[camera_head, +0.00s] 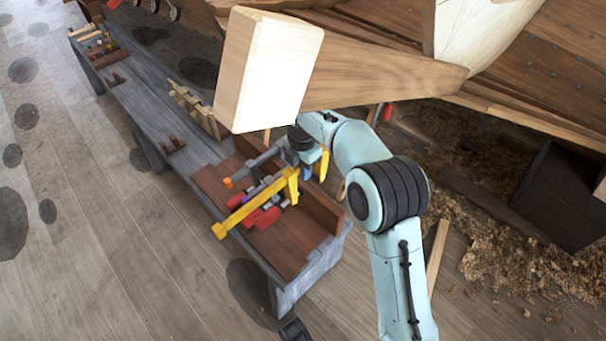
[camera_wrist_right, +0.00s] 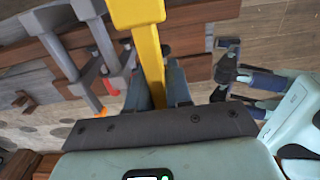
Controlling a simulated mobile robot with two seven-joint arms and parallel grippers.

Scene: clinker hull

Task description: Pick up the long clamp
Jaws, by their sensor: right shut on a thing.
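A long yellow clamp (camera_head: 254,205) lies slantwise over the brown tray at the near end of the bench. My right gripper (camera_head: 305,163) reaches down to it from the right, and its far jaws are partly hidden by my arm. In the right wrist view, the yellow bar of the clamp (camera_wrist_right: 149,62) runs between the fingers of my right gripper (camera_wrist_right: 158,92), which are shut on it. I cannot tell whether the clamp touches the tray. A dark tip (camera_head: 293,330) at the bottom edge may be my left gripper; its opening cannot be read.
Grey clamps with orange and red ends (camera_wrist_right: 58,45) lie close beside the yellow one. The brown tray (camera_head: 290,262) sits on a long grey bench (camera_head: 150,110). A pale wooden beam end (camera_head: 268,70) and the hull planks overhang close above my right arm. Shavings cover the floor at right.

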